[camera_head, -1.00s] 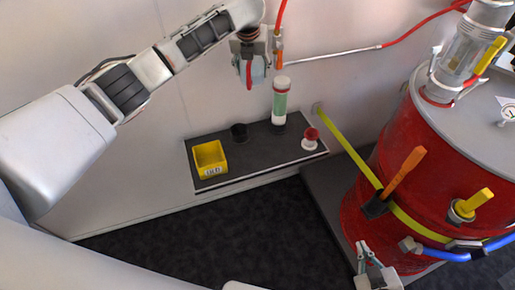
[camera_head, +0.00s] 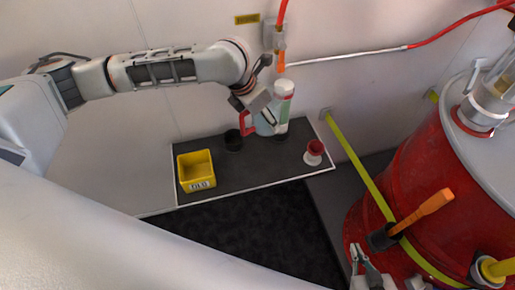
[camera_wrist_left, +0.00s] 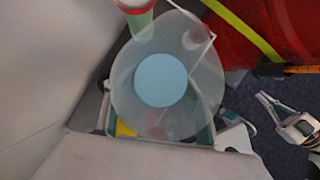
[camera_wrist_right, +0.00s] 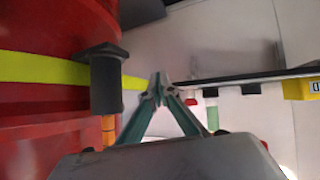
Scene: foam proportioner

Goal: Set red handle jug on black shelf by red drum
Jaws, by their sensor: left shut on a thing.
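The jug (camera_head: 265,125) is pale and translucent with a red handle (camera_head: 245,123). My left gripper (camera_head: 254,101) is shut on it from above. The jug is at the black shelf (camera_head: 240,165), between a black cup and a green-and-white bottle; I cannot tell if its base touches. The left wrist view shows its round body with a blue disc (camera_wrist_left: 160,80), hiding much of the shelf. The red drum (camera_head: 440,190) stands at the right. My right gripper (camera_wrist_right: 158,88) is empty, fingertips together, near the drum; it also shows at the bottom of the head view (camera_head: 368,268).
On the shelf are a yellow bin (camera_head: 195,170), the black cup (camera_head: 233,140), the green-and-white bottle (camera_head: 284,95) close by the jug, and a red-and-white piece (camera_head: 314,152). The shelf's middle front is bare. A yellow strap (camera_head: 360,165) runs from wall to drum.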

